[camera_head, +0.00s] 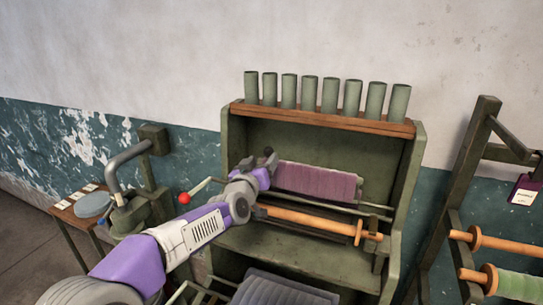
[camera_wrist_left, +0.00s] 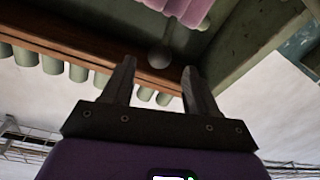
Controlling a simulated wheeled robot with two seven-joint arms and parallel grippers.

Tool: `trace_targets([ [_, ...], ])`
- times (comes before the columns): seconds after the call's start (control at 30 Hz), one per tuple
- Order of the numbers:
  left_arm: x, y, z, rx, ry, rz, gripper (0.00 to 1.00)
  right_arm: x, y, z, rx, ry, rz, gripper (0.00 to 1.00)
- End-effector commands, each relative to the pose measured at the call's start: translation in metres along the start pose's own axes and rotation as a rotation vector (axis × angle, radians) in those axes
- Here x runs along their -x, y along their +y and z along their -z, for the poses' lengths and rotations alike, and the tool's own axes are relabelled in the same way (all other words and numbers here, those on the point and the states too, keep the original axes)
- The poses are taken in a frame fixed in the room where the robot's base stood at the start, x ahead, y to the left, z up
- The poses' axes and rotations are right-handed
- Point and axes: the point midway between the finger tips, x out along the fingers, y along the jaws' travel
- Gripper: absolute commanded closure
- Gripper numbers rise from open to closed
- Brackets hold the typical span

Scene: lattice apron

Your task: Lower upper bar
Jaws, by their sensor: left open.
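A green frame (camera_head: 411,175) holds a roll of purple cloth (camera_head: 315,181) across its upper part. This cloth also shows at the top of the left wrist view (camera_wrist_left: 182,10). A thin pale rod (camera_head: 365,208) runs below the cloth, and an orange-brown roller (camera_head: 312,221) lies below that. I cannot tell for sure which is the upper bar. My left gripper (camera_head: 258,158) is open at the cloth's left end. In the left wrist view a dark round knob (camera_wrist_left: 158,57) appears between the open fingertips (camera_wrist_left: 158,67); contact is unclear. My right gripper is out of view.
Several green cups (camera_head: 329,95) stand on the wooden top shelf (camera_head: 320,118). A red ball (camera_head: 184,198) tips a lever left of the frame. A small table (camera_head: 66,212) stands at left. A rack with spools (camera_head: 478,238) stands at right.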

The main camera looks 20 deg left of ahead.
Motion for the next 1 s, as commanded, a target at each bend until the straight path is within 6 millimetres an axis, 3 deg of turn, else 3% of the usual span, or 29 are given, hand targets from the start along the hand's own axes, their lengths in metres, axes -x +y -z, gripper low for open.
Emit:
trace_targets([
  [0.4,-0.057,0.0,0.002,-0.001,-0.001,0.001,0.42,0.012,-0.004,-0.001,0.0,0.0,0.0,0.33],
  [0.83,-0.068,0.0,0.001,0.001,-0.001,0.0,0.42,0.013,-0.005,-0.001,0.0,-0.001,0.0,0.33],
  [1.0,-0.068,0.0,0.001,0.0,0.0,0.0,0.66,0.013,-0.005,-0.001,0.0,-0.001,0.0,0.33],
])
